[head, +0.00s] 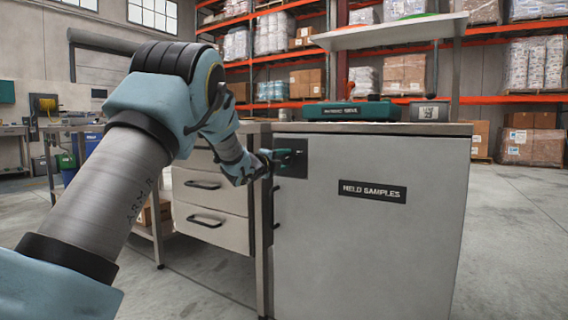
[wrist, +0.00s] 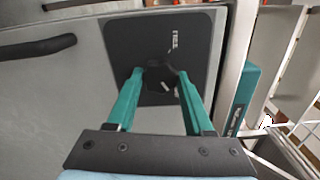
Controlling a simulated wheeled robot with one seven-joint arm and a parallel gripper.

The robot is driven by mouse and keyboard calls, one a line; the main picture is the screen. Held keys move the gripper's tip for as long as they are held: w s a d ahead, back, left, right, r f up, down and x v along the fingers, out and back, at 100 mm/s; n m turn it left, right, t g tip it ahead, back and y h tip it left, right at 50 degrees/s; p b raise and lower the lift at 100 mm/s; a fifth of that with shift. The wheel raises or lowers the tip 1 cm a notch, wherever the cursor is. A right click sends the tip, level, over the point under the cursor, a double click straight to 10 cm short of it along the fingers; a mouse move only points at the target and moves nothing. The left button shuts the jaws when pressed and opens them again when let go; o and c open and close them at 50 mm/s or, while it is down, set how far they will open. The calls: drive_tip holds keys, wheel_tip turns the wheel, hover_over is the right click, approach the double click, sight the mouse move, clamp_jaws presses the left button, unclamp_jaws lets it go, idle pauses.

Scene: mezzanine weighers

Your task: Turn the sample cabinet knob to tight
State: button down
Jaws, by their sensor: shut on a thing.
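The sample cabinet (head: 365,240) is a grey cabinet with a black label reading "HELD SAMPLES". A dark plate (head: 292,170) sits at the upper left of its door, and it also shows in the wrist view (wrist: 195,45). The knob (wrist: 162,76) is dark and stands in front of this plate. My gripper (wrist: 162,80) has two green fingers, shut on the knob from both sides. In the head view my gripper (head: 285,156) reaches the plate from the left and hides most of the knob. Lettering on the plate is partly covered.
A drawer unit (head: 210,200) with dark handles stands left of the cabinet. A green case (head: 348,111) and a grey box (head: 429,111) rest on the cabinet top. A white shelf (head: 390,33) overhangs it. Open concrete floor (head: 510,240) lies to the right.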

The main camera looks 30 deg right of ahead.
drive_tip(key=shift+c, duration=1.4)
unclamp_jaws()
drive_tip(key=p+v, duration=0.1)
drive_tip(key=v, duration=0.9)
drive_tip(key=shift+s+a+p, duration=0.15)
drive_tip(key=shift+a+p, duration=0.2)
drive_tip(key=shift+a, duration=0.05)
